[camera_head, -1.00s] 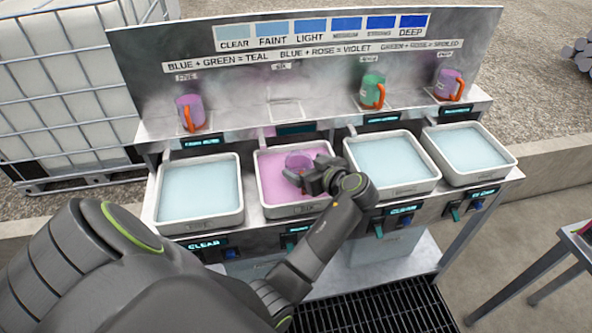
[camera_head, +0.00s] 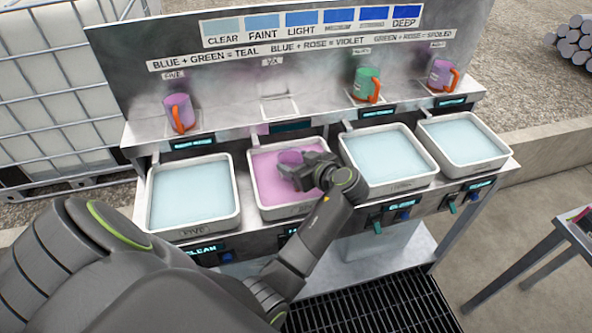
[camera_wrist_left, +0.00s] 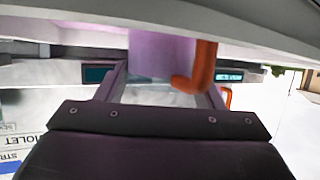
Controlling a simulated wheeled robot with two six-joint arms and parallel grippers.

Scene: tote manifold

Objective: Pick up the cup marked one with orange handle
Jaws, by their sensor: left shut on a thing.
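A purple cup (camera_head: 291,158) is at my left gripper (camera_head: 300,174), over the tote of pink liquid, second from the left. My left gripper is shut on this cup. In the left wrist view the purple cup (camera_wrist_left: 160,55) with an orange handle (camera_wrist_left: 200,68) sits between the fingers. Its marking is not readable there. On the shelf stand a purple cup with orange handle (camera_head: 179,113) at the left, a green cup with orange handle (camera_head: 367,84), and another purple cup with orange handle (camera_head: 441,75) at the right. My right gripper is not in view.
The pink tote (camera_head: 262,208) is flanked by totes of pale blue liquid: one at left (camera_head: 194,229) and two at right (camera_head: 433,176) (camera_head: 507,154). An empty shelf spot (camera_head: 280,107) lies behind the pink tote. A small table (camera_head: 572,232) stands at right.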

